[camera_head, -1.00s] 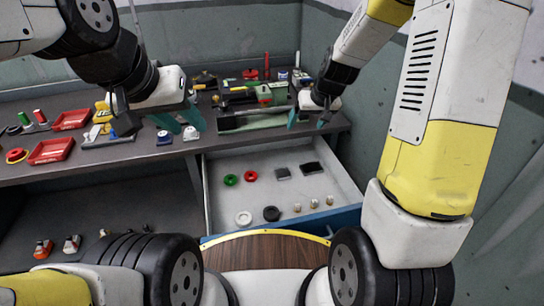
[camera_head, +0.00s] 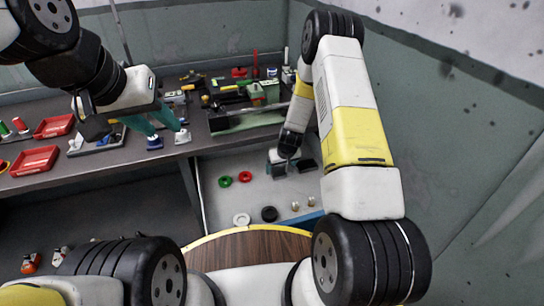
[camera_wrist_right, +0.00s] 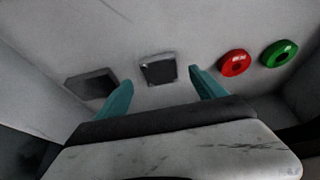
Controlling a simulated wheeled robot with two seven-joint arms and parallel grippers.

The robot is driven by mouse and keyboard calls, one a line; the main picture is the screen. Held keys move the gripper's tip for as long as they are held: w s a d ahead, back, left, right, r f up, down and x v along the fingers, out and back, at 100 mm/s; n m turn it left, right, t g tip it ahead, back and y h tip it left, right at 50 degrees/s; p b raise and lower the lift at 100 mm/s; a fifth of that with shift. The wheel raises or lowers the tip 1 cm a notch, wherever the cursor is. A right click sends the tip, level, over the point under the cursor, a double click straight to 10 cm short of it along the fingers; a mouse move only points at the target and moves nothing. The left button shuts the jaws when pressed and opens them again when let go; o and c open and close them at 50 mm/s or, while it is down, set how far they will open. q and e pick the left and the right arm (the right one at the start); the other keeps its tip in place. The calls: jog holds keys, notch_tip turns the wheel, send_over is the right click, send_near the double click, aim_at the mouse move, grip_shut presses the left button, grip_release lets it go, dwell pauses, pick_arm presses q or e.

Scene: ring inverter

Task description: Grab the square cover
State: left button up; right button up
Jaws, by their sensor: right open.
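A dark square cover (camera_wrist_right: 158,70) with a lighter rim lies in the drawer. In the right wrist view it sits ahead of my right gripper (camera_wrist_right: 161,77), between the directions of its two teal fingers, which are apart and empty. A second dark square piece (camera_wrist_right: 91,85) lies to its left; it also shows in the head view (camera_head: 307,166). In the head view my right gripper (camera_head: 278,164) is inside the drawer area and largely hides the first cover. My left gripper (camera_head: 160,126) hangs over the workbench, its teal fingers apart and empty.
The open drawer (camera_head: 218,200) also holds a red ring (camera_head: 245,177), a green ring (camera_head: 225,182), a white ring (camera_head: 241,219), a black ring (camera_head: 269,214) and small brass pieces. The workbench (camera_head: 120,165) above carries red trays (camera_head: 34,161) and tools.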

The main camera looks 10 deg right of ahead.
aim_at(278, 172)
jog(key=x, duration=0.3)
jog(key=shift+f, duration=0.15)
jog(key=shift+c, duration=0.2)
jog(key=c, duration=1.6)
